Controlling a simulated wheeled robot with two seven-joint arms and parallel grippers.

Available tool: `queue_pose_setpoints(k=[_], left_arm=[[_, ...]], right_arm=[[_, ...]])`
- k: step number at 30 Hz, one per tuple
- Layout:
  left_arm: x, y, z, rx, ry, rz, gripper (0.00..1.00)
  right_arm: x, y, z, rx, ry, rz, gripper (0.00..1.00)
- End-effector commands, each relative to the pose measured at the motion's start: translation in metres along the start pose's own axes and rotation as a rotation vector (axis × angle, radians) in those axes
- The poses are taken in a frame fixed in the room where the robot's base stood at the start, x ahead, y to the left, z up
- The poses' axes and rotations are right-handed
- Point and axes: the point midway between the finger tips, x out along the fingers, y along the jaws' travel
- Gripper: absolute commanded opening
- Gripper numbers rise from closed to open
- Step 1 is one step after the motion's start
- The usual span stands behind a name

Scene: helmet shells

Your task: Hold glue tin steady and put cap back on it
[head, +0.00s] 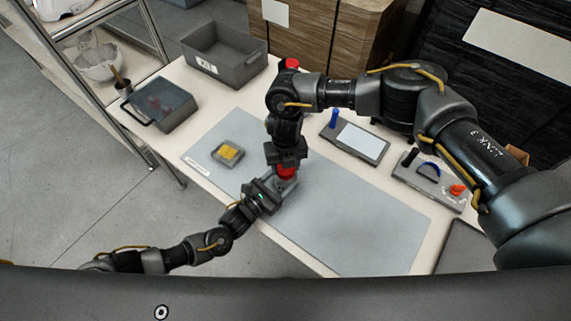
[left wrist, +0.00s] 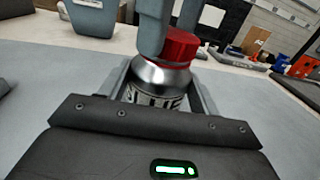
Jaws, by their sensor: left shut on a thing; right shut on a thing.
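The glue tin (left wrist: 158,88) is a silver can with a dark-lettered white label, upright between the fingers of my left gripper (head: 275,188), which is shut on it. The red cap (left wrist: 180,47) is at the top of the tin; it also shows in the head view (head: 287,171). My right gripper (head: 286,163) comes down from above and is shut on the cap. Its grey fingers partly cover the cap in the left wrist view. The cap sits at the tin's shoulder, but I cannot tell whether it is fully seated. The tin's body is mostly hidden in the head view.
A grey mat (head: 375,225) covers the table's middle, clear on its right. A small tray with a yellow pad (head: 229,153) lies left. Behind are a grey bin (head: 225,60), a dark-lidded box (head: 160,103), a board with a blue-handled tool (head: 355,140) and a tool tray (head: 430,180).

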Motion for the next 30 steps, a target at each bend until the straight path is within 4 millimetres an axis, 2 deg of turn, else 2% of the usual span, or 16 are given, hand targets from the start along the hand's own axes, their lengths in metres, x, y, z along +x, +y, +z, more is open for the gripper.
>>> queue_pose_setpoints(k=[3,15,24,30], left_arm=[[0.0002,0.0001,0.0002,0.0,0.0,0.0,0.0],[0.0003,-0.0001,0.0002,0.0,0.0,0.0,0.0],[0.0003,-0.0004,0.0002,0.0,0.0,-0.001,0.0],[0.0003,-0.0007,0.0002,0.0,0.0,-0.001,0.0]], right_arm=[[0.001,0.0008,-0.0009,0.324,0.004,0.004,0.23],[0.0007,0.0008,0.0,1.406,0.002,0.002,0.23],[0.0012,0.001,0.0002,2.167,0.003,0.002,0.23],[0.0013,0.0012,0.0003,2.551,0.004,0.002,0.23]])
